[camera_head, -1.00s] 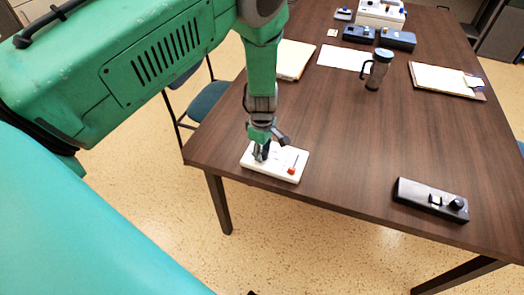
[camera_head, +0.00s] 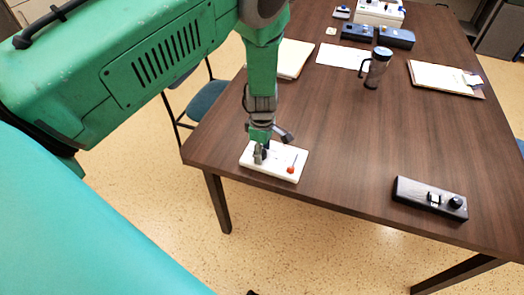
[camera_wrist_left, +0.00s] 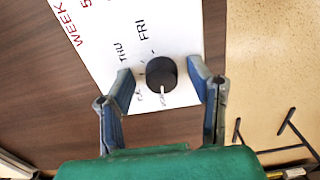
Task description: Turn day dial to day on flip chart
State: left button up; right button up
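The day dial (camera_wrist_left: 161,73) is a round black knob on a white board (camera_head: 257,170) at the table's near left corner. Its white pointer mark faces the bottom of the left wrist view. THU and FRI are readable beside the dial; the lettering nearest the pointer is too small to read. My left gripper (camera_head: 264,151) is over the board. In the left wrist view its two blue-grey fingers (camera_wrist_left: 160,80) stand on either side of the dial, with gaps showing, so it is open. No flip chart with a readable day shows. My right gripper is out of view.
A red-tipped lever (camera_head: 291,169) is on the same board, right of my gripper. A black device (camera_head: 430,198) lies at the near right. A mug (camera_head: 377,70), white sheet (camera_head: 342,57) and clipboard (camera_head: 446,78) are farther back. The table's middle is clear.

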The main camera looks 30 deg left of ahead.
pick_arm(q)
jog(key=shift+r, duration=0.1)
jog(key=shift+r, duration=0.2)
notch_tip(320, 180, up, 11)
jog(key=shift+r, duration=0.15)
dwell(0.3)
dwell(0.3)
